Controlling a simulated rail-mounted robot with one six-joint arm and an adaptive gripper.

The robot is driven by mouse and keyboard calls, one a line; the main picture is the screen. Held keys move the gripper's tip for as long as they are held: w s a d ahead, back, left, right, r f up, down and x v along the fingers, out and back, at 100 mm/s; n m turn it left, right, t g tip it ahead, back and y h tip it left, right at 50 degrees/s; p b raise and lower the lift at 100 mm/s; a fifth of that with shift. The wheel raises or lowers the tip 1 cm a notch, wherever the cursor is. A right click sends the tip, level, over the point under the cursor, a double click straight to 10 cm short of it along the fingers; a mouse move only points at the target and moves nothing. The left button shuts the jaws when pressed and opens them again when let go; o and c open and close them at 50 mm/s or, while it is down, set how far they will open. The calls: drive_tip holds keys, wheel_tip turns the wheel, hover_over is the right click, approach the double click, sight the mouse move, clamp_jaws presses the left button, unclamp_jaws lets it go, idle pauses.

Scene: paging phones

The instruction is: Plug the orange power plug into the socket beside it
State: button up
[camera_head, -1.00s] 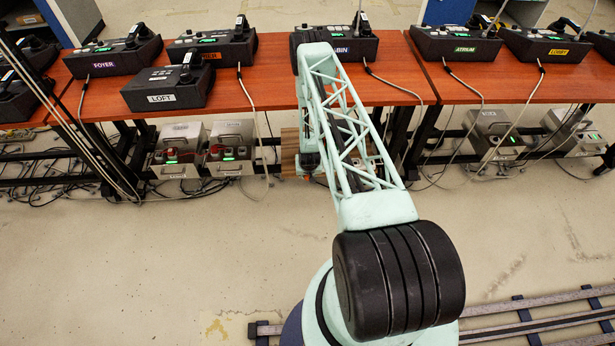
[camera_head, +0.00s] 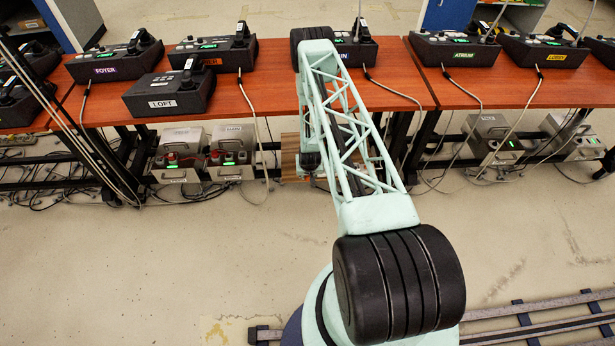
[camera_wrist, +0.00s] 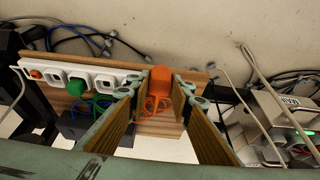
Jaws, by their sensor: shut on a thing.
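The orange power plug (camera_wrist: 160,79) stands between my fingertips in the wrist view, with a thin orange cord looping below it. My gripper (camera_wrist: 162,84) is shut on it. A white socket strip (camera_wrist: 113,79) lies just left of the plug on a wooden board (camera_wrist: 195,76). The strip carries a green plug (camera_wrist: 76,88) and a small orange-red part at its left end. The socket nearest the orange plug is partly covered by my left finger. In the head view the wooden board (camera_head: 290,155) shows under the table; my gripper and the plug cannot be made out there.
In the wrist view, grey boxes (camera_wrist: 273,122) and pale cables stand at the right, and blue cables (camera_wrist: 95,36) lie behind the strip. In the head view, wooden tables (camera_head: 270,92) with several phone consoles and hanging cords stand above.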

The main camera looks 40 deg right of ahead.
drive_tip(key=d+b, duration=0.5)
drive_tip(key=d, duration=0.6)
drive_tip(key=shift+d, duration=0.35)
drive_tip(key=shift+s, duration=0.1)
drive_tip(key=shift+d, duration=0.1)
drive_tip(key=d+b, duration=0.4)
drive_tip(key=d, duration=0.2)
drive_tip(key=shift+d, duration=0.15)
idle(0.5)
drive_tip(key=shift+f, duration=0.35)
idle(0.3)
drive_tip(key=shift+f+b, duration=2.2)
drive_tip(key=shift+f, duration=0.55)
